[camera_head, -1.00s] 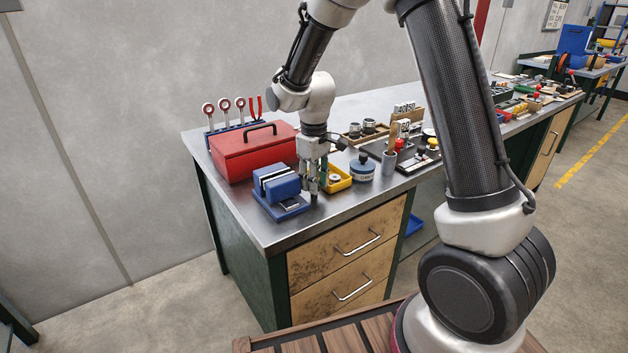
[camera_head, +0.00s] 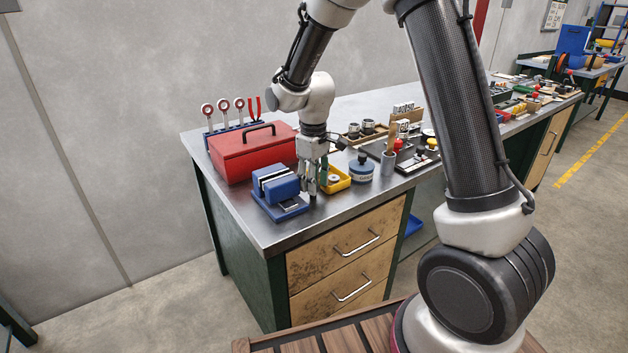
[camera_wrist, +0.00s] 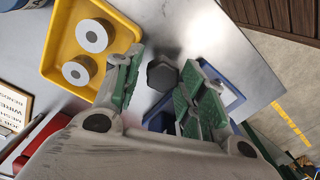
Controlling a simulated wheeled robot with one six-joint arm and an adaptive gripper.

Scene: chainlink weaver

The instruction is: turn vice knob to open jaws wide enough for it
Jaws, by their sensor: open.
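The blue vice (camera_head: 279,187) with grey jaws stands on its blue base at the near left part of the metal bench. Its jaws look close together; the exact gap is too small to tell. My gripper (camera_head: 315,188) points down just to the right of the vice, low over the bench. In the wrist view, my green-padded gripper fingers (camera_wrist: 160,90) are apart. The dark faceted vice knob (camera_wrist: 162,74) shows between them, with visible space on both sides. A blue part of the vice (camera_wrist: 232,97) shows behind the right finger.
A yellow tray (camera_wrist: 58,72) with white-and-grey rolls sits close beside my gripper. A red toolbox (camera_head: 240,155) stands behind the vice, and a blue-grey round tin (camera_head: 361,170) to the right. The bench's front edge is near; the bench strip before the vice is clear.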

